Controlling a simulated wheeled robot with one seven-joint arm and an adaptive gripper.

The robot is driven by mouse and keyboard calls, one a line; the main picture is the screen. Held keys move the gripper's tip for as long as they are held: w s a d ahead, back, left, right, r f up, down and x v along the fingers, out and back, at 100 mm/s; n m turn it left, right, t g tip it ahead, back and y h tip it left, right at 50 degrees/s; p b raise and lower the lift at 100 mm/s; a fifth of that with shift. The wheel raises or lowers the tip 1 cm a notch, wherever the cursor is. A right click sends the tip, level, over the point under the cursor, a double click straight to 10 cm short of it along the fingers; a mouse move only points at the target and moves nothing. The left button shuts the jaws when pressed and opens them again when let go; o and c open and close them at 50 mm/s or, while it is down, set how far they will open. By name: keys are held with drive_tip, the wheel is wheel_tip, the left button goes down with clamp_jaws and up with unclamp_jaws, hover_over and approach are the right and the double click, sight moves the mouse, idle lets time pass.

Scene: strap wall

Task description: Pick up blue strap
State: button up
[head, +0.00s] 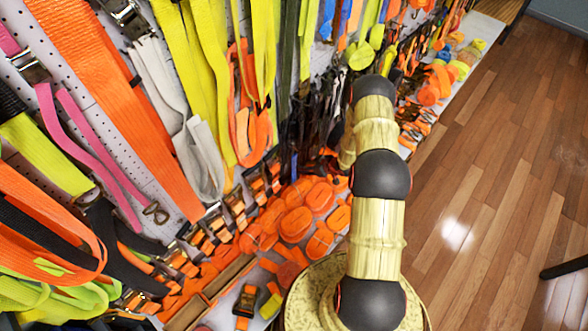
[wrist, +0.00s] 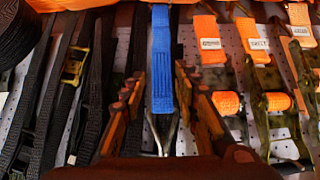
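The blue strap (wrist: 161,62) hangs straight down in the middle of the wrist view, with its lower end at about mid-height. My gripper (wrist: 159,82) is open, with one brown finger on each side of the strap. Gaps show between the strap and both fingers. How far the strap lies in depth from the fingertips, I cannot tell. In the head view a blue strap (head: 327,20) hangs at the top of the wall; whether it is the same one, I cannot tell. My gripper is hidden behind my arm there.
Black straps (wrist: 62,90) hang to the left in the wrist view. Orange straps with labels (wrist: 210,45) hang to the right. In the head view, orange rolled straps (head: 295,222) lie along the wall's foot. The wooden floor (head: 490,180) to the right is mostly clear.

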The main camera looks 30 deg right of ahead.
sight(292, 167)
drive_tip(key=b+x, duration=0.1)
drive_tip(key=x, duration=0.7)
drive_tip(key=shift+s+a, duration=0.1)
drive_tip(key=c, duration=0.3)
clamp_jaws()
